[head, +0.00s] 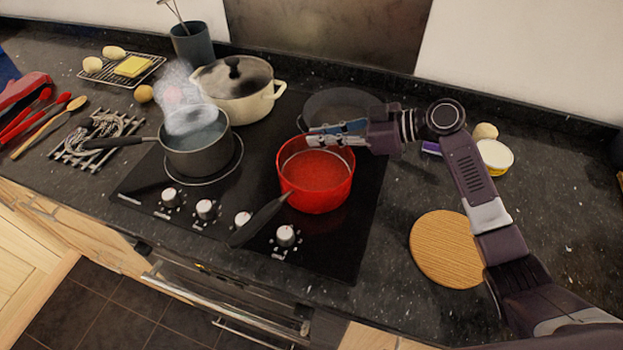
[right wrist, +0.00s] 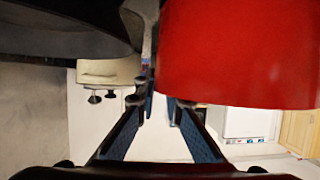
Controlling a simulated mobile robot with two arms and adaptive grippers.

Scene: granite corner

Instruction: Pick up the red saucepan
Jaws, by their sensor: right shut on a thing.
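The red saucepan (head: 317,193) stands at the front right of the black hob in the head view, upright, with red contents and a dark handle (head: 262,220) pointing to the front left. My right gripper (head: 318,135) reaches in from the right and is shut on the saucepan's far rim. In the right wrist view the saucepan's red wall (right wrist: 240,55) fills the upper right, beside the fingers (right wrist: 150,88). The exact contact at the fingertips is hard to make out. My left gripper is not in view.
A steaming grey pot (head: 196,150) stands left of the saucepan. A cream lidded pot (head: 238,102) and a dark pan (head: 345,103) stand behind. A round wooden board (head: 445,250) lies to the right, with a white tub (head: 495,158) beyond. Hob knobs (head: 285,235) line the front.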

